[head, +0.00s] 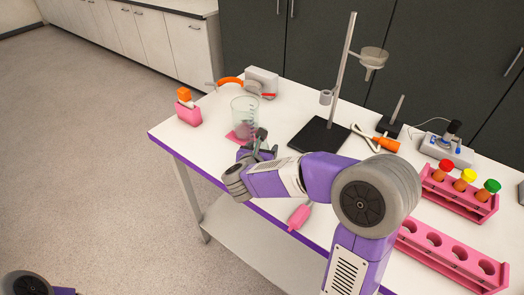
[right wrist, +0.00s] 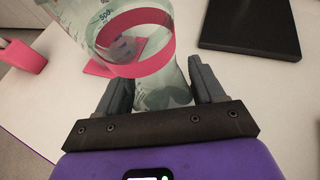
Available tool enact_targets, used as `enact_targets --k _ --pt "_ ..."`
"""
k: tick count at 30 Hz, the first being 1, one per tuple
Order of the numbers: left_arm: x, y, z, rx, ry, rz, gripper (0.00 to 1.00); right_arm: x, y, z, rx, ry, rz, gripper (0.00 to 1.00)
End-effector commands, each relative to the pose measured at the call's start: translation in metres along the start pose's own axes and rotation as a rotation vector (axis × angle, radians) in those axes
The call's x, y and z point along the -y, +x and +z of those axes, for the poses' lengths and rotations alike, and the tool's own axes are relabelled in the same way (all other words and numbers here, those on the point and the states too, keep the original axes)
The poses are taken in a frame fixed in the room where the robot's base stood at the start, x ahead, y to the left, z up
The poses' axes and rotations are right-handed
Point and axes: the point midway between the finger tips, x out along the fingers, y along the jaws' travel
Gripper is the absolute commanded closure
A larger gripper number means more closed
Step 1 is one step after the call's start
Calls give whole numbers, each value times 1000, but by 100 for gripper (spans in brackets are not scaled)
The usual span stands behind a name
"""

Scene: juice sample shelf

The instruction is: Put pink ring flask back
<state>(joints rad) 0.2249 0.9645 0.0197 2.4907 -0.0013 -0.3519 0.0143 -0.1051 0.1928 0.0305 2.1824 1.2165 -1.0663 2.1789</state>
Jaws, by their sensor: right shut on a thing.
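The pink ring flask (right wrist: 166,96) is clear glass and sits between the fingers of my right gripper (right wrist: 163,84) in the right wrist view. Its pink ring (right wrist: 152,62) shows just beyond the fingers. My right gripper (head: 257,152) is shut on the flask, over the front part of the white table (head: 215,146). In the head view the flask is mostly hidden by the gripper. I cannot tell whether its base touches the table. My left gripper is out of view.
A glass beaker (head: 244,112) stands on a pink mat (head: 233,137) just beyond the gripper. A stand with a black base (head: 318,136) is to the right. A pink holder (head: 188,116) is left. Pink racks (head: 462,262) are at right.

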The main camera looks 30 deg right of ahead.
Motion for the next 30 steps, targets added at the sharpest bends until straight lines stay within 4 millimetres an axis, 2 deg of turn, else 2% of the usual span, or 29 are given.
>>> enact_targets --k 9,10,15,26,30 --pt "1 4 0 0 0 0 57 0 1 -2 2 1 0 76" --pt "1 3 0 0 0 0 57 0 1 -2 0 0 0 29" --pt "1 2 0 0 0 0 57 0 0 -1 0 0 0 7" --pt "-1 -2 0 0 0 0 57 0 -1 3 0 0 0 7" --pt "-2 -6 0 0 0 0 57 0 -24 3 1 0 4 7"
